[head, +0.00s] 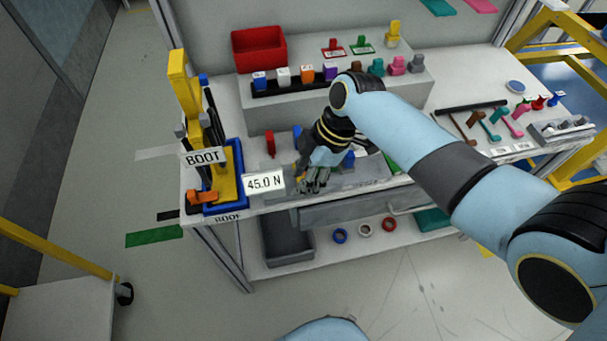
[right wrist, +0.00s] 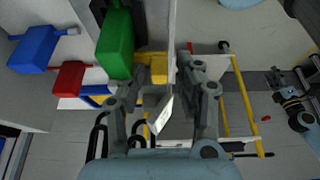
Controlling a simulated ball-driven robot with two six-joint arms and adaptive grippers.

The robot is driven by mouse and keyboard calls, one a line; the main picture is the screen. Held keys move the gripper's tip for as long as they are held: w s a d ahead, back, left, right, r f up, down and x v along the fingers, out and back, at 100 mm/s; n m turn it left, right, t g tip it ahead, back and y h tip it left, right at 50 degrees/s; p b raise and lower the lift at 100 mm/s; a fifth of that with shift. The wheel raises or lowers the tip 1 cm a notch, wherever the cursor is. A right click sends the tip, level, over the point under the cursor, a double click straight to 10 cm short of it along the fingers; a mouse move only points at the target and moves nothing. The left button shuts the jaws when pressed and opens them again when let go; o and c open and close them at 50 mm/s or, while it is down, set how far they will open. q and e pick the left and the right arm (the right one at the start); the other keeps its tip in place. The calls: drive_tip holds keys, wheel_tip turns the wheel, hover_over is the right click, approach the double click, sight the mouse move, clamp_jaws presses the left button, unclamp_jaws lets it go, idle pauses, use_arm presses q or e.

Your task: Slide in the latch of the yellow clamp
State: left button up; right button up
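A tall yellow fixture (head: 186,90), which seems to be the yellow clamp, stands at the left end of the table with a BOOT label. An orange part (head: 201,197) sits at its foot; I cannot make out the latch for sure. My right gripper (head: 316,180) is over the table's front, right of the fixture and apart from it. What seems to be my left gripper (right wrist: 292,103) is at that view's right edge, too small to read.
A blue tray (head: 239,160) is around the fixture's base. A 45.0 N sign (head: 264,182) shows between fixture and gripper. A red bin (head: 259,48) and a raised shelf (head: 425,88) with colored parts stand behind. Colored tools (head: 490,122) lie at right.

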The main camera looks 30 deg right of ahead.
clamp_jaws()
idle(0.3)
